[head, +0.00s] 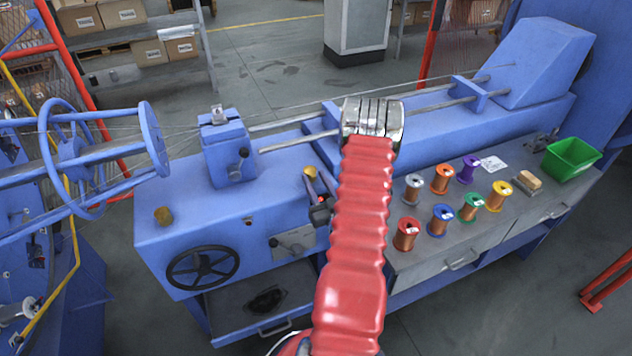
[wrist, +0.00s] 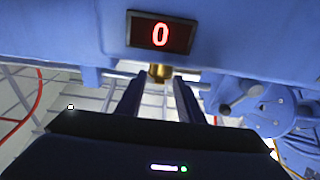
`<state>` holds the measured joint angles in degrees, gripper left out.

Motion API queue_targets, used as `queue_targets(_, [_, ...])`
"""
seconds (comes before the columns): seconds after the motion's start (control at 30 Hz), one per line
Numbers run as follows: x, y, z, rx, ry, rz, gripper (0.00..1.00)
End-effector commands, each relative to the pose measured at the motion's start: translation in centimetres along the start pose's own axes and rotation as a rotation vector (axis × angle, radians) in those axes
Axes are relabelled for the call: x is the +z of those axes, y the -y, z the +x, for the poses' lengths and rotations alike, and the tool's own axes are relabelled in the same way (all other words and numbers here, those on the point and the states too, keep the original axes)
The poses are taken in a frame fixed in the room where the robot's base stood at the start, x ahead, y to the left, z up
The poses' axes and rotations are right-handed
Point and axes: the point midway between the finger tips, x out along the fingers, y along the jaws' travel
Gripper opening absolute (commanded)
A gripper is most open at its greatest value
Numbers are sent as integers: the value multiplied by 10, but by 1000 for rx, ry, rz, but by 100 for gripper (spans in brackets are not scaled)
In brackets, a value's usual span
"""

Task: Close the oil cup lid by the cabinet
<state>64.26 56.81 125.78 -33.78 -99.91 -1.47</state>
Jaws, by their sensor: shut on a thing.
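Two small brass oil cups show on the blue machine in the head view. One oil cup (head: 163,216) is on the left end of the bed, apart from my gripper. The other oil cup (head: 309,172) is farther right, at the tips of my gripper (head: 311,181). In the wrist view its brass part (wrist: 160,71) sits between the fingertips of my gripper (wrist: 160,79), which is shut on it. The fingers hide part of it. I cannot make out the lid's angle or a hinge.
A red "0" display (wrist: 160,34) is close above the fingers in the wrist view. A black handwheel (head: 203,272) is on the machine front. Several wire spools (head: 441,219) and a green bin (head: 571,160) stand on the right bench. A grey cabinet (head: 357,28) stands behind.

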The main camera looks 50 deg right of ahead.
Motion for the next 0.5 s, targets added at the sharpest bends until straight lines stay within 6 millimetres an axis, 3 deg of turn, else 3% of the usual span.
queue_targets(0.03, [0,0,0,-1,-1,0,12])
queue_targets(0.07, [0,0,0,-1,-1,0,36])
queue_targets(0.1, [0,0,0,-1,-1,0,38])
queue_targets(0.3, [0,0,0,0,0,0,52])
queue_targets(0.5, [0,0,0,0,1,0,53])
